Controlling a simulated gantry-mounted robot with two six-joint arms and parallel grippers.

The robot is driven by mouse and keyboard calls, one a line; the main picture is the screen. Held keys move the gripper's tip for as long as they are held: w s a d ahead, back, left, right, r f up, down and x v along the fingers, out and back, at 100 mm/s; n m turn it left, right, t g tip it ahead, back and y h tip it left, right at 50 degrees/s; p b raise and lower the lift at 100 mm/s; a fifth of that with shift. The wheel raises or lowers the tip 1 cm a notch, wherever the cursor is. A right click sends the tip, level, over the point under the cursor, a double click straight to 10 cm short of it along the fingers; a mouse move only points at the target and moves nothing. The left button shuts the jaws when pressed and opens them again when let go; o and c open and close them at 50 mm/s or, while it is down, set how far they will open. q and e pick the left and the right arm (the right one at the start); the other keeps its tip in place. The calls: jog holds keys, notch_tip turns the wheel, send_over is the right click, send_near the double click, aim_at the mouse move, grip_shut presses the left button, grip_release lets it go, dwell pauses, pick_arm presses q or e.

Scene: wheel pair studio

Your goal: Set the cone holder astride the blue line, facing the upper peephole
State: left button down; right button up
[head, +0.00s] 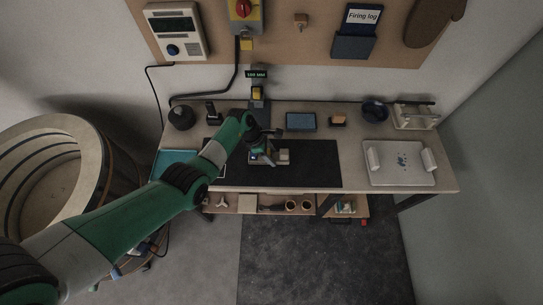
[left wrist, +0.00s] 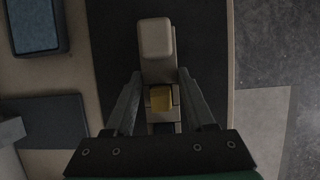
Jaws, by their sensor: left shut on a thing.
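My left gripper (head: 262,157) is low over the black mat (head: 315,165) in the middle of the bench. In the left wrist view its two fingers (left wrist: 160,76) close around a small pale beige piece with a brass-coloured block (left wrist: 161,98) on it, which looks like the cone holder. A rounded beige end (left wrist: 156,40) sticks out beyond the fingertips. In the head view a beige part (head: 283,156) shows beside the gripper. Whether it touches the mat I cannot tell. I cannot make out the blue line or the upper peephole. My right gripper is not in view.
A large open round kiln (head: 88,128) stands left of the bench. A pale tray (head: 400,177) with two white cylinders and small blue marks lies at the right. A blue-grey box (head: 301,121) and a dark bowl (head: 374,110) stand at the back. The mat's right part is clear.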

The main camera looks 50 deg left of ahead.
pick_arm(q)
jog(key=s+d+r, duration=0.5)
jog(key=d+r, duration=0.6)
jog(key=d, duration=0.2)
jog(key=shift+r, duration=0.25)
